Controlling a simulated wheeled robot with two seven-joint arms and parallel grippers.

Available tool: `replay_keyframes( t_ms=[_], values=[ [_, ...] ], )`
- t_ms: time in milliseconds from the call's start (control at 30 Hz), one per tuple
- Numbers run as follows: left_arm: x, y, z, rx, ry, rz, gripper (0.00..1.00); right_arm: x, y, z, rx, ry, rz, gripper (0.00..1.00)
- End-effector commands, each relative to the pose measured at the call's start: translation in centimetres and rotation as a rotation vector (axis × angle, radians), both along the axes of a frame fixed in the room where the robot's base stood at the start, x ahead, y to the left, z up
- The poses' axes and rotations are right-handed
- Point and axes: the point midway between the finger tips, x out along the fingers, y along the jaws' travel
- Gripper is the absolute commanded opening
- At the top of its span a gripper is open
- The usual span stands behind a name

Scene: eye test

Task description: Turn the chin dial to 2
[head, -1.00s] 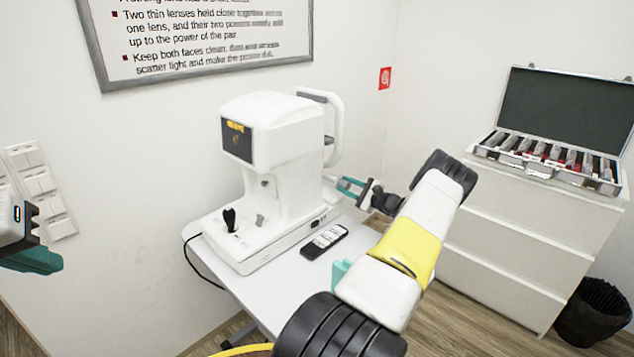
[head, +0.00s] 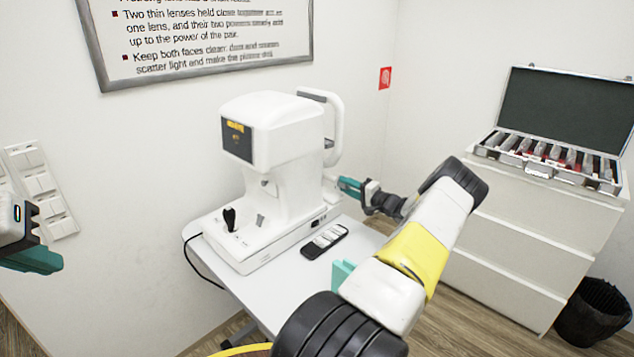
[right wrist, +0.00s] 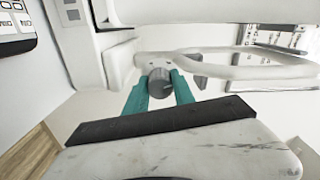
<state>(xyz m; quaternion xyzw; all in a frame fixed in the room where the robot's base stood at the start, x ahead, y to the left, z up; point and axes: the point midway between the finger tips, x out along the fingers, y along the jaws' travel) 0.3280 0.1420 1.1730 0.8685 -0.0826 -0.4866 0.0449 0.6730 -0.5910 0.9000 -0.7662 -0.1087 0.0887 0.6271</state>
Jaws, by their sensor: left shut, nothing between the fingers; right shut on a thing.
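The white eye-test machine (head: 275,160) stands on a small white table (head: 262,286). The chin dial (right wrist: 159,82) is a round grey knob on the machine's chin-rest side, seen in the right wrist view. My right gripper (right wrist: 158,86) has its two teal fingers on either side of the dial and is shut on it. In the head view my right gripper (head: 345,186) is at the machine's right side, where the dial is hidden. I cannot read the dial's number. My left gripper (head: 34,260) is shut and empty at the left edge, away from the machine.
A black phone-like device (head: 325,241) lies on the table beside the machine's base. A black joystick (head: 230,218) stands on the base. A white drawer cabinet (head: 520,235) with an open lens case (head: 548,160) is at the right, near a black bin (head: 592,313).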

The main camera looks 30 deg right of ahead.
Motion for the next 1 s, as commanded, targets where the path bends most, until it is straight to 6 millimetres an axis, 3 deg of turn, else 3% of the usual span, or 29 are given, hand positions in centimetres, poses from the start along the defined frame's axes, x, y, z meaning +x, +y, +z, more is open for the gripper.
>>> replay_keyframes(
  t_ms=[500, 1000],
  values=[
    [0.00, 0.00, 0.00, 0.000, 0.000, 0.000, 0.00, -0.07, -0.02, -0.16, -0.405, -0.117, 0.001, 0.00],
    [0.00, 0.00, 0.00, 0.000, 0.000, 0.000, 0.00, -0.04, 0.01, -0.26, -0.546, -0.156, 0.001, 0.00]
  ],
)
